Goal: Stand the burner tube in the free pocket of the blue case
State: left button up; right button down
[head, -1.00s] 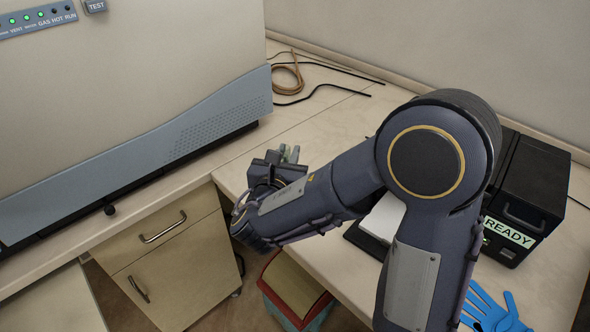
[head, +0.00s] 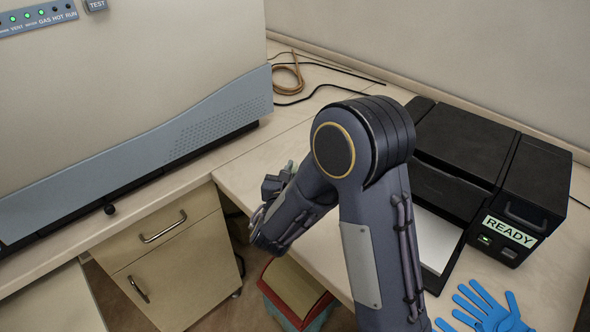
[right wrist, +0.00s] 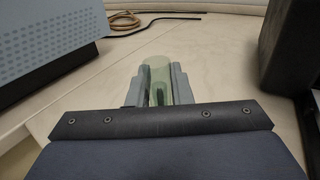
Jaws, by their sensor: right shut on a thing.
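My right gripper (head: 279,178) is over the front part of the bench, seen from behind past my arm in the head view. In the right wrist view its two grey fingers (right wrist: 158,88) are shut on the burner tube (right wrist: 158,72), a pale green translucent cylinder that sticks out beyond the fingertips. In the head view only a small greenish bit of the tube (head: 291,166) shows; my arm hides the rest. The blue case is not visible in either view. My left gripper is not in view.
A large grey instrument (head: 130,100) stands at the left. A black printer (head: 455,165) and a black box with a READY label (head: 535,200) stand at the right. Blue gloves (head: 485,308) lie in front. A coiled tan hose (head: 290,78) lies at the back.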

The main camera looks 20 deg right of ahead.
jog(key=shift+f, duration=0.15)
jog(key=c, duration=1.3)
grip_release()
